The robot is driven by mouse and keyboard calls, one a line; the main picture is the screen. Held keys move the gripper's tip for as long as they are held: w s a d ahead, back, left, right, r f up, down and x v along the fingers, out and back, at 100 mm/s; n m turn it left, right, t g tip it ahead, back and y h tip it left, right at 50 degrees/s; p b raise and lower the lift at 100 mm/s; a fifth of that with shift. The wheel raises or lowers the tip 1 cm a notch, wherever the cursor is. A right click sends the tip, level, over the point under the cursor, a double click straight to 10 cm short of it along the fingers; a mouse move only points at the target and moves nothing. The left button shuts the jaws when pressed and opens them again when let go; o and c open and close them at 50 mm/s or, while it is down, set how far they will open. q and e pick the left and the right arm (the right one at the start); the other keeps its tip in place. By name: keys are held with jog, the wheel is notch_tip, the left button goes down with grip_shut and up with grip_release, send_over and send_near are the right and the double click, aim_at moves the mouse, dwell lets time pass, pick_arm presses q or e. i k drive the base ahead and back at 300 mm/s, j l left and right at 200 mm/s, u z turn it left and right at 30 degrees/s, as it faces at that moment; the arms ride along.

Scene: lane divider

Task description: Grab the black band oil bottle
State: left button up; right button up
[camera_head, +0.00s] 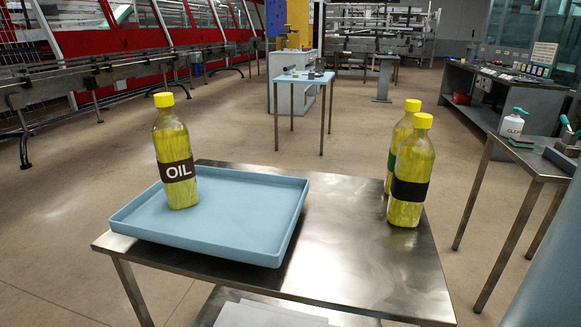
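The black band oil bottle (410,172) stands upright at the right side of the metal table, with yellow oil and a yellow cap. Another yellow-capped bottle (395,142) with a dark green band stands just behind it, partly hidden by it. A third bottle (176,150), with a dark brown band reading OIL, stands upright in the blue tray (270,240) on the left of the table. Neither of my grippers shows in the head view.
The metal table (345,262) has bare room between the tray and the two right bottles. A side table (530,162) at the right holds a white bottle (512,123) with a green top. A small blue-topped table (303,77) stands further back. Open floor lies between.

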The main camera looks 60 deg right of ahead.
aim_at(416, 157)
jog(key=z, duration=2.45)
